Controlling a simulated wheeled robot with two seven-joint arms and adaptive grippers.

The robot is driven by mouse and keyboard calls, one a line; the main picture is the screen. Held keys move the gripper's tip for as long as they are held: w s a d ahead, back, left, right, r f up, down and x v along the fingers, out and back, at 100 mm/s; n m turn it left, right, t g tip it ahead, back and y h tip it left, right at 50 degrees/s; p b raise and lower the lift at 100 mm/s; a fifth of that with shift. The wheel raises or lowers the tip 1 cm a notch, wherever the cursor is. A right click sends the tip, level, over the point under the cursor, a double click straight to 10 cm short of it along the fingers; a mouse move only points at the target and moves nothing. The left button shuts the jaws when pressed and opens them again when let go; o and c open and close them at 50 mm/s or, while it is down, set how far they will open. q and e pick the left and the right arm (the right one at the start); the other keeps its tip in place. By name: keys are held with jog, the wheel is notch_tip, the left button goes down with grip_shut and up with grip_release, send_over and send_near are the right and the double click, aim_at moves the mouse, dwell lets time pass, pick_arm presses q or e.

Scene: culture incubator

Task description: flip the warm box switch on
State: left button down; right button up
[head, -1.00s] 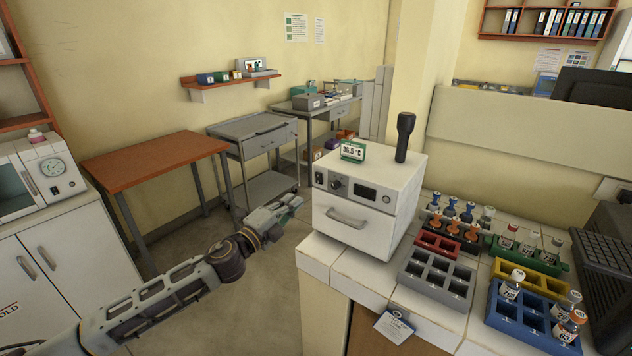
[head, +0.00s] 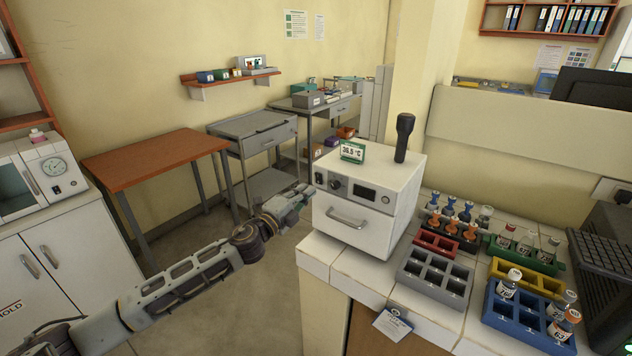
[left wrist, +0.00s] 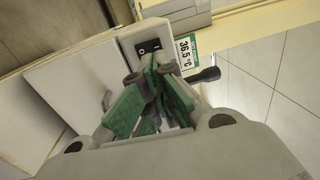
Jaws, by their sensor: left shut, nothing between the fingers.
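The warm box (head: 367,200) is a white box with a front drawer handle, a dark display and a knob, standing on the tiled counter. Its black rocker switch (left wrist: 149,45), marked O and I, shows in the left wrist view on a white panel just beyond the fingertips. My left gripper (head: 305,192) is shut and empty, at the upper left front edge of the box. In the left wrist view its green-padded fingers (left wrist: 155,68) point at the switch from just below it. I cannot tell whether they touch. The right gripper is not in view.
A green-framed temperature display (head: 353,151) and a black upright handle-like object (head: 404,137) stand on top of the box. Vial racks, including a grey one (head: 435,279) and a blue one (head: 530,318), fill the counter to the right. Open floor lies left of the counter.

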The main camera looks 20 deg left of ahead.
aim_at(323, 175)
pick_arm(q)
jog(key=p+x, duration=0.1)
jog(key=x, duration=0.3)
jog(key=shift+w+d+r, duration=0.1)
jog(key=shift+w, duration=0.15)
jog(key=shift+w+d, duration=0.2)
jog(key=shift+w, duration=0.4)
jog(key=shift+r+p, duration=0.1)
jog(key=shift+p, duration=0.3)
jog(key=shift+w+r+p, duration=0.1)
jog(key=shift+w+p, duration=0.1)
jog(key=shift+p, duration=0.45)
jog(key=shift+d+g+p, duration=0.1)
jog(key=shift+g+p, duration=0.2)
jog(key=shift+p, duration=0.6)
jog(key=shift+w, duration=0.1)
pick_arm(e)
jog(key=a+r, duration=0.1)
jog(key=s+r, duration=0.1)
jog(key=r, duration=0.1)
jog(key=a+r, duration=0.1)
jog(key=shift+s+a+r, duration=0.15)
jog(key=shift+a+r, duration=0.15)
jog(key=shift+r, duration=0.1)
